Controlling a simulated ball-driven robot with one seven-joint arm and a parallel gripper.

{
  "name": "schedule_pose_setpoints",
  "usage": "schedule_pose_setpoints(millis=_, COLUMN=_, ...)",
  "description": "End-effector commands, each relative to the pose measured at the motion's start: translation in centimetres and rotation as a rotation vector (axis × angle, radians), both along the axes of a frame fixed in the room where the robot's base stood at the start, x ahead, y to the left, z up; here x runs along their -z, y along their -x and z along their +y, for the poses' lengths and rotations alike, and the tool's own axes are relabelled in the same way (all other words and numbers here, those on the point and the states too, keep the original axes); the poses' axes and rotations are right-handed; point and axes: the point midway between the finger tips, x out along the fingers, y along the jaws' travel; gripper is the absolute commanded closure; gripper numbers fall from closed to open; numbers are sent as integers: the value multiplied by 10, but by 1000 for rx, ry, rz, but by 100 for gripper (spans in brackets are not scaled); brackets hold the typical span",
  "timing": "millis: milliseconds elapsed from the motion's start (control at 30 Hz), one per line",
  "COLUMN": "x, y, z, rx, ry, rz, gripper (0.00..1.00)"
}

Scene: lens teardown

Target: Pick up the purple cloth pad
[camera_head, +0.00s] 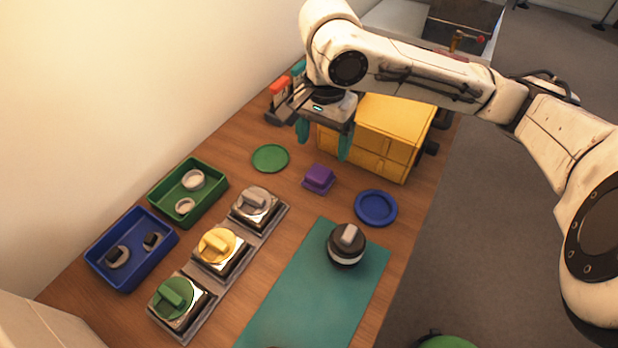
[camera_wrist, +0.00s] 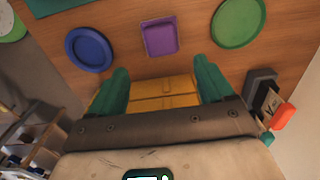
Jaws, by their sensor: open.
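My gripper (camera_head: 323,145) is above the table, beside the yellow drawer box and apart from the pad. Its two teal fingers (camera_wrist: 162,80) are spread wide with nothing between them.
The yellow drawer box (camera_head: 392,130) stands close behind my gripper. A green disc (camera_head: 270,158) and a blue dish (camera_head: 376,207) flank the pad. A black-and-white lens (camera_head: 347,250) stands on the teal mat (camera_head: 300,300). Green (camera_head: 160,215) and blue (camera_head: 100,275) trays lie left.

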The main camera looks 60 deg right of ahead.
Motion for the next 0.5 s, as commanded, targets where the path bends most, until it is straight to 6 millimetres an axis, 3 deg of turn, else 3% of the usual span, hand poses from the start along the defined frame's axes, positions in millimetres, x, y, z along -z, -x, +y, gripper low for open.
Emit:
schedule_pose_setpoints(millis=100, x=20, y=0, z=0, rx=2, ry=-1, rz=2, gripper=19)
schedule_pose_setpoints(millis=367, x=40, y=0, z=1, rx=0, ry=1, rz=1, gripper=19)
schedule_pose_setpoints(millis=500, x=59, y=-2, z=5, rx=-1, ry=1, rz=2, gripper=19)
